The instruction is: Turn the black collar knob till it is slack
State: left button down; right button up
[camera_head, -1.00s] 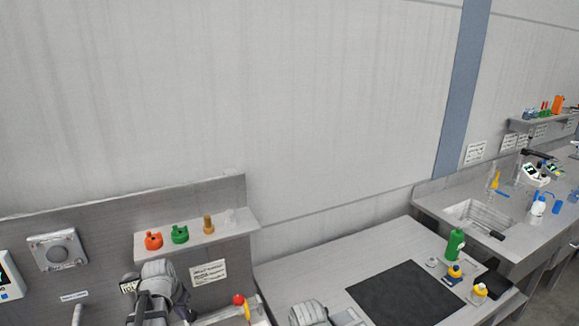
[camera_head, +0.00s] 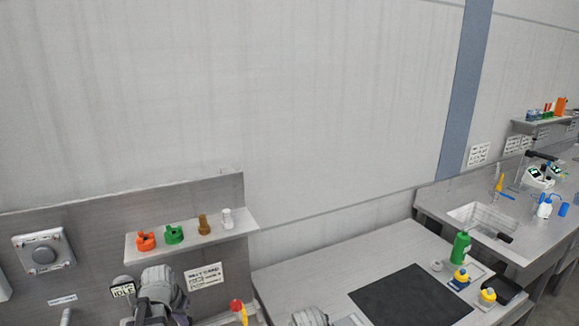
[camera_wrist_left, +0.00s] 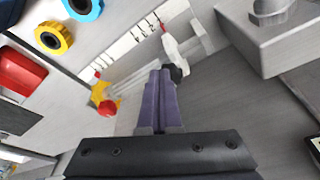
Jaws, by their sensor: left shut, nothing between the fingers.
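In the left wrist view, the small black collar knob (camera_wrist_left: 181,71) sits on a white collar piece (camera_wrist_left: 186,46) beside a pale upright with red marks. My left gripper (camera_wrist_left: 161,70) has its two purple fingers pressed together with nothing between them. Their tips are right beside the knob; I cannot tell whether they touch it. In the head view, my left wrist hides the knob and the fingertips. My right gripper's fingers are not in view.
A red ball on a yellow part shows in the left wrist view (camera_wrist_left: 108,107). A grey block (camera_wrist_left: 272,45) is at upper right there. In the head view, a shelf (camera_head: 190,240) holds several caps and small bottles. A bench with a black mat (camera_head: 410,298) lies to the right.

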pick_arm(q)
jog(key=b+x, duration=0.2)
jog(key=shift+s+f, duration=0.25)
jog(key=shift+f, duration=0.25)
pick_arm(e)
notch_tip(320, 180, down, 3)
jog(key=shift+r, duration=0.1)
pick_arm(q)
jog(key=shift+w+a, duration=0.1)
jog(key=shift+w, duration=0.2)
jog(key=shift+a, duration=1.05)
jog(key=shift+w+a, duration=0.15)
jog(key=shift+a, duration=0.05)
dwell(0.5)
